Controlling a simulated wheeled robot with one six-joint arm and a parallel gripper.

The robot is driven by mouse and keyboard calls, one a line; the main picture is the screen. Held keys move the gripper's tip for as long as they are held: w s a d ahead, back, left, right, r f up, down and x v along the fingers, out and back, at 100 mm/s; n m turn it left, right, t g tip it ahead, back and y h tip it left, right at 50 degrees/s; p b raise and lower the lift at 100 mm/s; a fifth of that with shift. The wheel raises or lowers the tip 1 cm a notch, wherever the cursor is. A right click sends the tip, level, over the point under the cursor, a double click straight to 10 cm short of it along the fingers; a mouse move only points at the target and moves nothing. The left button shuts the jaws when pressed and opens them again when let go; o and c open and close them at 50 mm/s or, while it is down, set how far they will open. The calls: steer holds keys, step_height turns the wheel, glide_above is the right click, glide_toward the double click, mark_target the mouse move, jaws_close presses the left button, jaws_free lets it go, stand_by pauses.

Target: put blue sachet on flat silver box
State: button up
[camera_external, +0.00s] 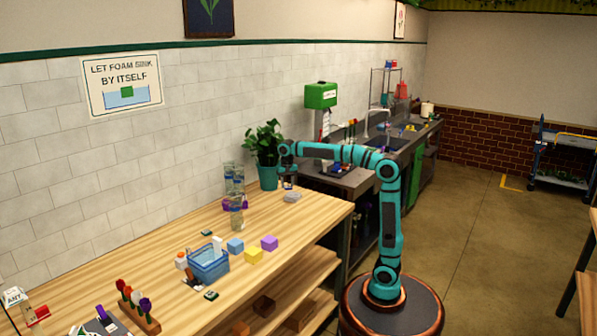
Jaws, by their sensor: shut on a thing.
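My gripper (288,182) points down over the far right end of the wooden table, beside the potted plant. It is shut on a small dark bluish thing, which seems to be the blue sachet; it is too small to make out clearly. A flat silver-grey box (292,197) lies on the table just below my gripper. The held thing appears a little above the box; I cannot tell whether they touch.
A plant in a teal pot (267,177) stands close left of my gripper. Clear glasses (236,212) and a purple thing stand further left. A blue basket (209,264) and coloured cubes (253,256) are nearer. The wooden table (305,222) is bare right of the box.

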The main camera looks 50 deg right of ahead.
mark_target(294, 194)
steer(key=w+d+r+m, duration=0.2)
steer(key=w+d+m, duration=0.1)
steer(key=d+m, duration=0.65)
steer(key=shift+m, duration=0.65)
steer(key=shift+s+f, duration=0.15)
steer(key=shift+f, duration=2.35)
steer(key=shift+s+f, duration=0.1)
steer(key=shift+f, duration=2.35)
steer(key=shift+f, duration=0.1)
steer(key=o, duration=0.9)
steer(key=shift+o, duration=0.2)
step_height(294, 194, up, 12)
